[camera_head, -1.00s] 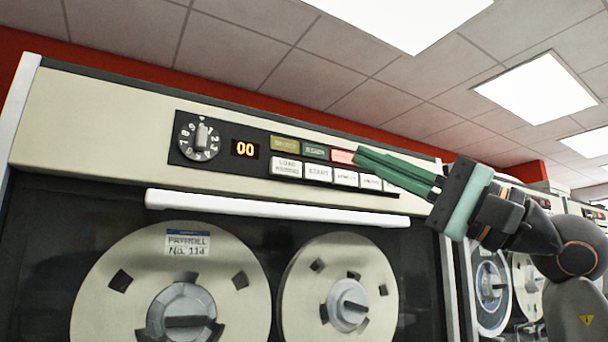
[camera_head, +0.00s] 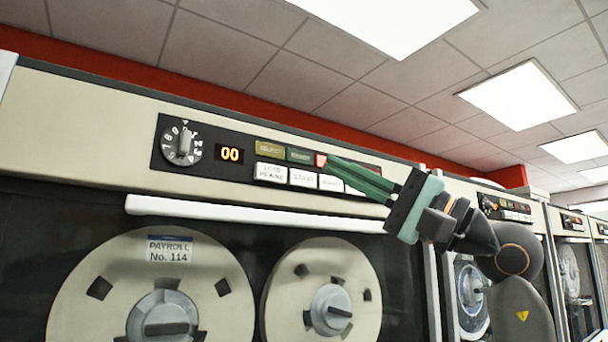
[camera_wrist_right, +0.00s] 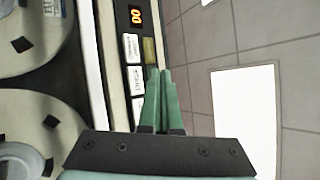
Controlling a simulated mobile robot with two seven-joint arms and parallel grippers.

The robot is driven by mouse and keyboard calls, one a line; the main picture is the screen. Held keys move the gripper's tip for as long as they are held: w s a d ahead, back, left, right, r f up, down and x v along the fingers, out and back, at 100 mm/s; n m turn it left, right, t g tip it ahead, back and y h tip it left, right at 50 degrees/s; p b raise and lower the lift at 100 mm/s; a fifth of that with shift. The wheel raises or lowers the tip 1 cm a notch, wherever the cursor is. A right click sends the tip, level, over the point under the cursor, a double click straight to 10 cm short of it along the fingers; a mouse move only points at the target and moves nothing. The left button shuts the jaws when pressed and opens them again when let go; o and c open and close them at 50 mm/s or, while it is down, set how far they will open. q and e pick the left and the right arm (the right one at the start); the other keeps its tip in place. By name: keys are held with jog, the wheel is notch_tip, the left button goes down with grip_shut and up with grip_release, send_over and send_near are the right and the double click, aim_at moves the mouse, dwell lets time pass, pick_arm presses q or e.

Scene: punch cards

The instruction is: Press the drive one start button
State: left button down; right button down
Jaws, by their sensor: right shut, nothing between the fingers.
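The drive's dark control panel (camera_head: 225,143) has a row of white buttons under coloured indicator lamps. The white START button (camera_head: 303,178) is second from the left, just right of the LOAD REWIND button (camera_head: 270,172). My right gripper (camera_head: 331,163) is shut and empty, its green fingertips in front of the panel, to the right of the START button. In the right wrist view the shut fingers (camera_wrist_right: 159,72) point along the panel, beside the START button (camera_wrist_right: 135,79). I cannot tell whether they touch anything. Buttons further right are partly hidden behind the fingers. My left gripper is out of view.
A rotary dial (camera_head: 183,145) and an orange 00 display (camera_head: 230,154) are left of the buttons. A white bar (camera_head: 250,214) juts out below the panel, above two tape reels (camera_head: 112,298). More tape drives (camera_head: 570,225) stand at right.

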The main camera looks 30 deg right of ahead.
aim_at(300, 171)
jog(key=shift+w+a+p, duration=0.15)
jog(key=shift+w+p, duration=0.5)
jog(key=shift+w, duration=1.25)
jog(key=shift+w, duration=0.1)
dwell(0.5)
jog(key=shift+w, duration=0.3)
jog(key=shift+w+a+p, duration=0.1)
jog(key=shift+w+p, duration=0.45)
jog(key=shift+p, duration=0.05)
dwell(0.7)
jog(key=shift+s, duration=0.1)
jog(key=shift+s+b, duration=0.3)
jog(key=shift+s, duration=0.55)
